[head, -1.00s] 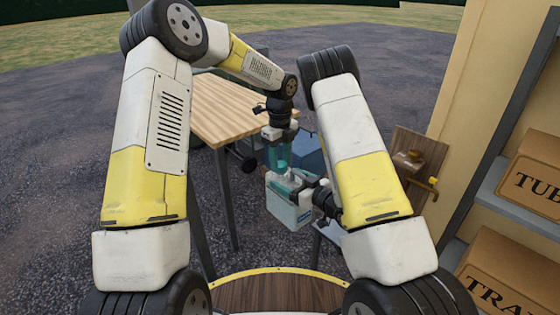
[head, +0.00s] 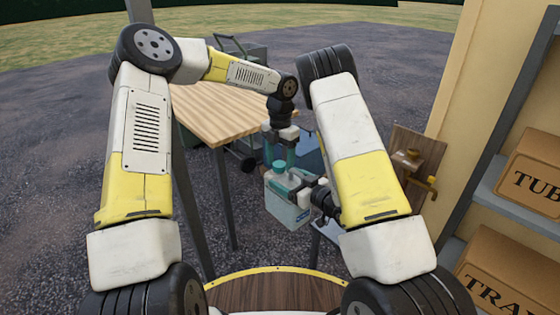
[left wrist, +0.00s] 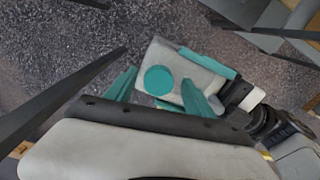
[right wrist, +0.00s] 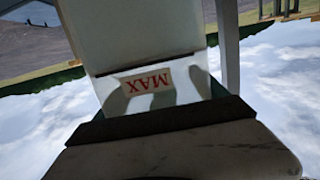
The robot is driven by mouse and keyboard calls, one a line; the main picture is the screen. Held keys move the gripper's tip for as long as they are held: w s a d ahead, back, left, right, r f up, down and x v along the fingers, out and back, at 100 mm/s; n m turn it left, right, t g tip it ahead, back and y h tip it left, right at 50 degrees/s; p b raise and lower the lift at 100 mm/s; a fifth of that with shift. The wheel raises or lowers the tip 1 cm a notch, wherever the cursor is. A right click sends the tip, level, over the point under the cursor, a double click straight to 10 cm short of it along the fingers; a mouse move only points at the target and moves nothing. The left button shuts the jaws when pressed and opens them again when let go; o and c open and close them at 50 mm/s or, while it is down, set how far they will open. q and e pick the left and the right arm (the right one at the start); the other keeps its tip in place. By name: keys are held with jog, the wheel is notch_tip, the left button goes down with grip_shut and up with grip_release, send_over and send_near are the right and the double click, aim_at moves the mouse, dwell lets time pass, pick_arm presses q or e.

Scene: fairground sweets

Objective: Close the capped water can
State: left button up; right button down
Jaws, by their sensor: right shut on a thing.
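The water can (head: 288,208) is pale, boxy and held upright in the air in front of me. Its round teal cap (head: 279,165) sits on its top; how tight it is I cannot tell. The cap also shows in the left wrist view (left wrist: 158,80). My left gripper (head: 281,158) points down just above the cap, its teal fingers spread on either side and apart from it. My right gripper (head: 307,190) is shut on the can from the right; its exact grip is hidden. In the right wrist view, a pale can wall with an upside-down MAX label (right wrist: 148,83) fills the middle.
A wooden table (head: 218,112) stands behind and left of the can. A dark cart (head: 243,140) is behind it. A wooden board with a yellow tap (head: 418,165) and shelves with cardboard boxes (head: 488,285) are at the right.

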pick_arm(q)
jog(key=shift+r, duration=0.1)
pick_arm(e)
jog(key=shift+r, duration=0.1)
pick_arm(q)
notch_tip(320, 180, up, 12)
dwell(0.4)
jog(key=shift+w, duration=0.1)
